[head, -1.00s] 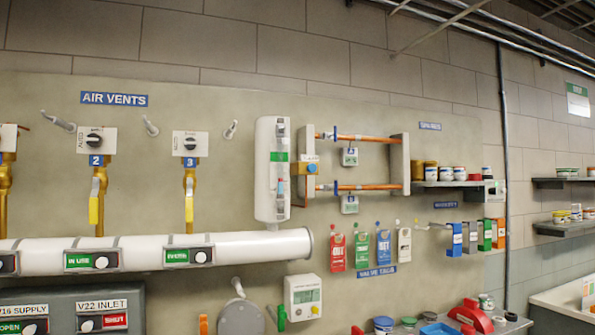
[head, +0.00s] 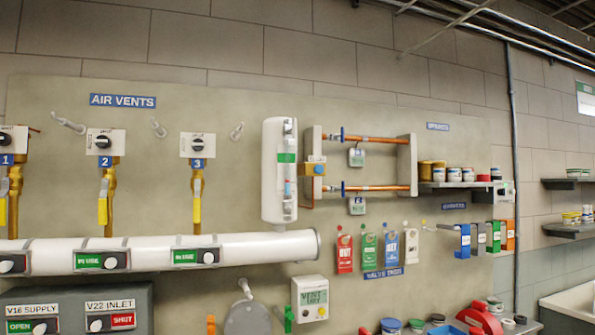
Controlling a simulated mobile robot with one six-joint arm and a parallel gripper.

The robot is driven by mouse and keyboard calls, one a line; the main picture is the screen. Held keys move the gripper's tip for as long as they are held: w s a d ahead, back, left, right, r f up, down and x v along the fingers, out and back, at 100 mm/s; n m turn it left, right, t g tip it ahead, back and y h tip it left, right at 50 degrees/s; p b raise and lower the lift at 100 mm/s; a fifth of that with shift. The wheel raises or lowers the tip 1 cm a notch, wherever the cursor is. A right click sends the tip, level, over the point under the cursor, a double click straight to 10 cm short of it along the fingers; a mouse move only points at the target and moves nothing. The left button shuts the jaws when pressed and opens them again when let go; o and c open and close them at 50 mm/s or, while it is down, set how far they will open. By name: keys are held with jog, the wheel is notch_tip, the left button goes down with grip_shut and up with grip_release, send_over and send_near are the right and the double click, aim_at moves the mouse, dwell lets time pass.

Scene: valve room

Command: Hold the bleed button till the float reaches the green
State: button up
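A tall white float gauge (head: 270,195) is mounted on the wall panel, with a narrow sight window down its right side. A green band (head: 286,158) crosses the gauge in its upper half. A small reddish mark in the window (head: 288,187), perhaps the float, sits below the green band; it is too small to be sure. Nothing is seen touching the button. My gripper is not in view.
Air vent valves (head: 104,142) and a white horizontal pipe (head: 270,246) are at left. Coloured tags (head: 368,251) hang below. A shelf (head: 455,185) with tins is at right.

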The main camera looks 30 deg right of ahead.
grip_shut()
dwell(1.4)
